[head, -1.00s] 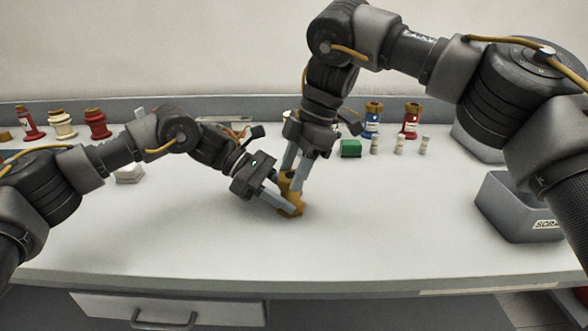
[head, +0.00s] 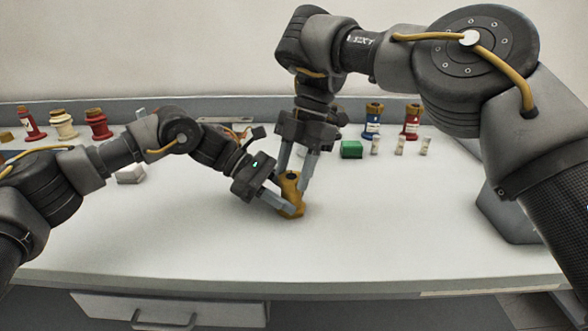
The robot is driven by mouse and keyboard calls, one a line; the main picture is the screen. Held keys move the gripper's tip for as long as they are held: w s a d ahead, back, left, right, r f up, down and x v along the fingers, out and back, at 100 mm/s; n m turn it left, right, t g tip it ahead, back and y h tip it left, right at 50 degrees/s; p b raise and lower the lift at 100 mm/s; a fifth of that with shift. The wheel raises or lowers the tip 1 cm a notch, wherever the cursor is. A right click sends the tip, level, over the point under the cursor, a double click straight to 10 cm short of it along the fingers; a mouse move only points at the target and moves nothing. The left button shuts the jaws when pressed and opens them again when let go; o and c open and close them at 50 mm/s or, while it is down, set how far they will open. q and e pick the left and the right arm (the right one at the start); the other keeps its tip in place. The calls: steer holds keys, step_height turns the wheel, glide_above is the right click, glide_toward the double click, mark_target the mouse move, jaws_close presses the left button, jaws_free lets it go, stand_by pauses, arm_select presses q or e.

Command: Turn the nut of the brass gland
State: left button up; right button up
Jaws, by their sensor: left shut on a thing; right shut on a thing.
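The brass gland (head: 291,208) stands on the white tabletop near the middle of the head view. Its upper part is its nut (head: 290,183). My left gripper (head: 281,203) comes in low from the left and is shut on the lower body of the gland. My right gripper (head: 292,178) points down from above and is shut on the nut, one finger on each side. The fingers hide parts of the gland, and its thread cannot be made out.
A green block (head: 351,149) and several small pale pieces stand behind right, with a blue bushing (head: 373,121) and a red one (head: 411,122). More bushings (head: 98,124) stand at back left. A grey bin (head: 497,215) is partly behind my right arm. The front tabletop is clear.

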steer(key=shift+s, duration=0.1)
steer(key=o, duration=1)
